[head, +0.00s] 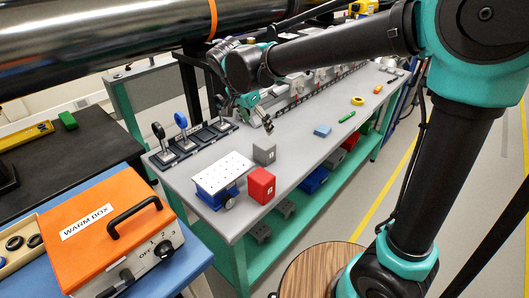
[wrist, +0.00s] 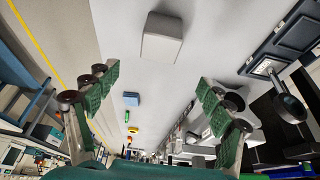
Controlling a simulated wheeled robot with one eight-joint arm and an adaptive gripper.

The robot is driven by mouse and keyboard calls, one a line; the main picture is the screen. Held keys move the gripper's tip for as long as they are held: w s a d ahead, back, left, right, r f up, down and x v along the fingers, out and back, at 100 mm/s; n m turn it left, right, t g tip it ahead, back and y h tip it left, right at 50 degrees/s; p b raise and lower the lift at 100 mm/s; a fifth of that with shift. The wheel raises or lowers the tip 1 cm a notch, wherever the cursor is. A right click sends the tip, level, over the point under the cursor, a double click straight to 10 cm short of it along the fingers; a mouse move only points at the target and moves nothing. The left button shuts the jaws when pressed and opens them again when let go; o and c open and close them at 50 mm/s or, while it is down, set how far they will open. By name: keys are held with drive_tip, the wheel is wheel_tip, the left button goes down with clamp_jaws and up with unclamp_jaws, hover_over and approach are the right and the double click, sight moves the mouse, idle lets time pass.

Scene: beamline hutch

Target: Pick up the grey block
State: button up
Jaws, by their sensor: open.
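The grey block (head: 264,154) stands on the grey bench top in the head view, behind a red block. In the wrist view the grey block (wrist: 162,38) shows as a pale box at the top middle, beyond the fingertips. My gripper (head: 258,115) hangs above the bench, just behind and above the grey block in the head view. In the wrist view my gripper (wrist: 157,78) is open, with green-padded fingers wide apart and nothing between them. It is clear of the block.
The red block (head: 262,186) and a blue stage with a white perforated top (head: 222,174) stand close to the grey block. Optic holders (head: 181,124) line the bench's left side. A small blue block (head: 322,131) lies to the right. Bare bench separates it from the grey block.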

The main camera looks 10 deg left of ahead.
sight(265, 142)
drive_tip(key=x, duration=0.8)
drive_tip(key=shift+f, duration=0.45)
drive_tip(key=shift+s+x, duration=0.15)
drive_tip(key=shift+x, duration=1.25)
drive_tip(key=shift+s+x, duration=0.1)
drive_tip(key=shift+x, duration=1.35)
drive_tip(key=shift+f, duration=0.1)
drive_tip(key=shift+s, duration=0.1)
drive_tip(key=c, duration=1.5)
